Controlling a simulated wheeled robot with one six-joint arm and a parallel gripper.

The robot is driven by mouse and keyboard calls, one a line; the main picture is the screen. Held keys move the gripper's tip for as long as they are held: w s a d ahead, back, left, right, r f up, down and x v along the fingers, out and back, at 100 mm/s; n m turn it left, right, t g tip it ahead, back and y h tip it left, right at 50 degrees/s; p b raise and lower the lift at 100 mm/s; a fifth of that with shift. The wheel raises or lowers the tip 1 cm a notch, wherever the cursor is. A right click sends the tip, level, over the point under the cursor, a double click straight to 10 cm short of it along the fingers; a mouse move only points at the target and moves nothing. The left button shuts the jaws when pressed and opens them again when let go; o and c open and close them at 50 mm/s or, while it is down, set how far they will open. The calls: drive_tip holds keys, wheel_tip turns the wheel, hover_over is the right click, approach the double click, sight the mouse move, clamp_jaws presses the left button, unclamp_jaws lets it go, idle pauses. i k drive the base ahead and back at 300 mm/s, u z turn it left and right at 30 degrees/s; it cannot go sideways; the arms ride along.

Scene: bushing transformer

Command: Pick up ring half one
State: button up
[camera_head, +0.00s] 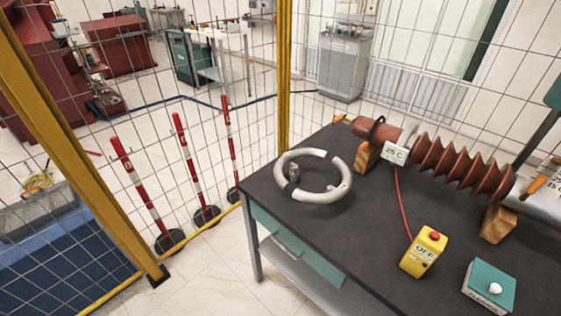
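I cannot tell which is ring half one. A small metal part (294,179) sits inside the ring by its left side. My gripper is not in view.
A brown ribbed bushing (455,165) rests on wooden blocks (497,223) at the table's back right. A yellow box with a red button (423,252) and a teal box (489,287) stand near the front. A wire fence with yellow posts (283,75) runs behind; red-white poles (185,150) stand left.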

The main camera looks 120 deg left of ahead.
sight(283, 183)
drive_tip(key=u, duration=4.05)
drive_tip(key=k, duration=0.3)
drive_tip(key=z, duration=0.4)
drive_tip(key=i, duration=0.9)
drive_tip(key=u, duration=1.1)
drive_tip(key=i, duration=0.8)
drive_tip(key=u, duration=0.95)
